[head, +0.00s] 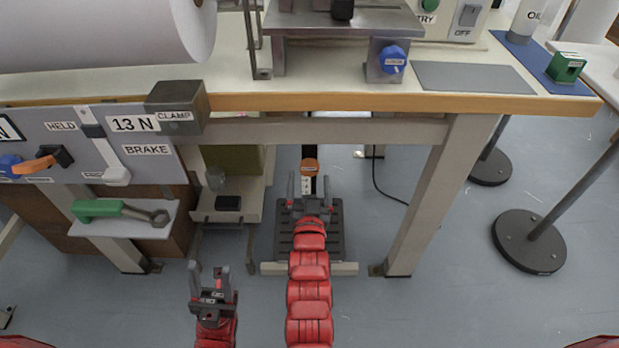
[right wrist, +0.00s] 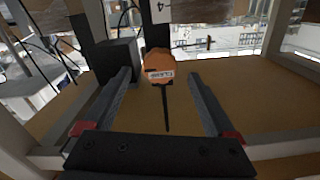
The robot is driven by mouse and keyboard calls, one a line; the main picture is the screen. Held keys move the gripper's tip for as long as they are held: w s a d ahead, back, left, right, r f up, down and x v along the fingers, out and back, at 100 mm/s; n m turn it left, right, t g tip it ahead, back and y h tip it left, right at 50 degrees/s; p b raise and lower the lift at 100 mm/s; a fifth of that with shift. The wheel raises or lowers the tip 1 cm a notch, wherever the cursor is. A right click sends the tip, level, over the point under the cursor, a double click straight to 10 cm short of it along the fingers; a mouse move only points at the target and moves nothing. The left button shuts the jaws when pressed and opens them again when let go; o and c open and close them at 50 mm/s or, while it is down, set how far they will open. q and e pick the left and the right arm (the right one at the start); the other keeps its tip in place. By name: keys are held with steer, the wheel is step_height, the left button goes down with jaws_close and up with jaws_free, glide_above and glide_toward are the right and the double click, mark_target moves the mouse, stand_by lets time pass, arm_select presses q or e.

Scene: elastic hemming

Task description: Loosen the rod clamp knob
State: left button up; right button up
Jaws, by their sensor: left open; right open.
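The orange clamp knob (head: 309,166) sits on a dark rod under the table, just beyond my right gripper. It also shows in the right wrist view (right wrist: 158,68), with a pale label on its face that looks like CLAMP. My right gripper (head: 309,182) is open, with its two fingers pointing at the knob, one on each side of the line to it. In the right wrist view the knob lies ahead of and between the fingers (right wrist: 160,80), apart from both. My left gripper (head: 208,268) is open and empty, low at the left over the floor.
The table edge (head: 350,102) runs above my right gripper, with a table leg (head: 430,200) to its right. A dark pedal plate (head: 335,235) lies below. A shelf with a green-handled tool (head: 97,209) and a panel with a BRAKE label (head: 147,150) are at left.

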mark_target(310, 171)
steer(key=shift+w+b, duration=0.5)
steer(key=shift+w, duration=1.3)
steer(key=c, duration=1.4)
